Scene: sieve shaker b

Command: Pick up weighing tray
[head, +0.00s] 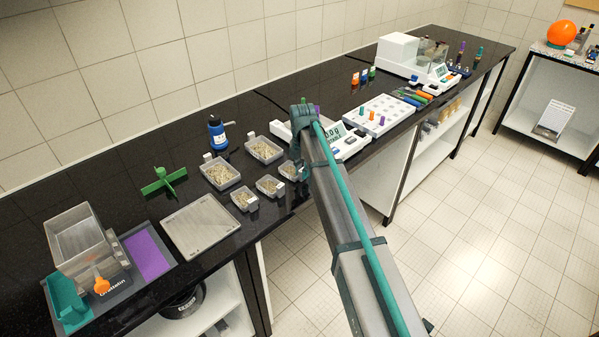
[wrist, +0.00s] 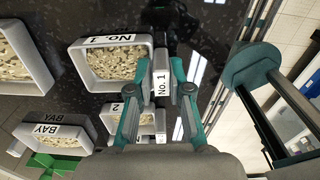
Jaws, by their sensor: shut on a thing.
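In the head view, a small grey tray (head: 287,171) with pale grains shows beside my arm's lower end, where my gripper is mostly hidden by the arm. I cannot tell whether the held tray is clear of the bench.
Two larger grain trays stand behind, one at the back (head: 264,149) and one left (head: 220,173). Two small trays (head: 244,200) (head: 270,186) stand close by. A balance (head: 347,143) stands right of my gripper. A blue bottle (head: 217,134) stands behind the trays.

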